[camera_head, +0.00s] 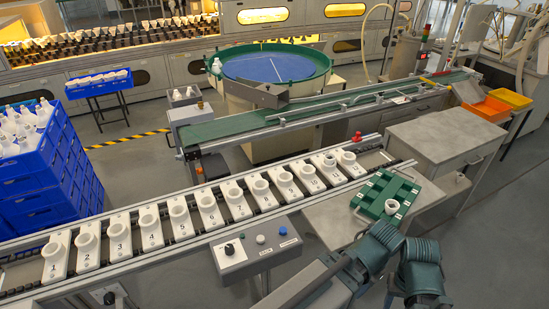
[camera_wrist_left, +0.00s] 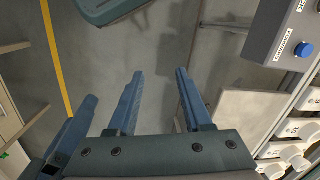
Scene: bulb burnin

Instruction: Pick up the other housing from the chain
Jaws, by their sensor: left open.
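A row of numbered white plates rides on the chain (camera_head: 19,274), each seeming to carry a white ring-shaped housing; one is the housing on plate 4 (camera_head: 149,221). Another white housing (camera_head: 391,206) sits in the green tray (camera_head: 405,188) at the chain's right end. My left gripper (camera_wrist_left: 160,85) is open and empty in the left wrist view, over bare floor. Some white housings (camera_wrist_left: 291,151) show at that view's lower right, apart from the fingers. My teal arms are at the head view's lower right; I cannot make out the right gripper.
A grey control box (camera_head: 256,249) with a blue button stands in front of the chain; it also shows in the left wrist view (camera_wrist_left: 285,30). A grey cabinet (camera_head: 445,135) stands behind the tray. Blue crates (camera_head: 45,175) are stacked at left. A green conveyor (camera_head: 235,125) runs behind.

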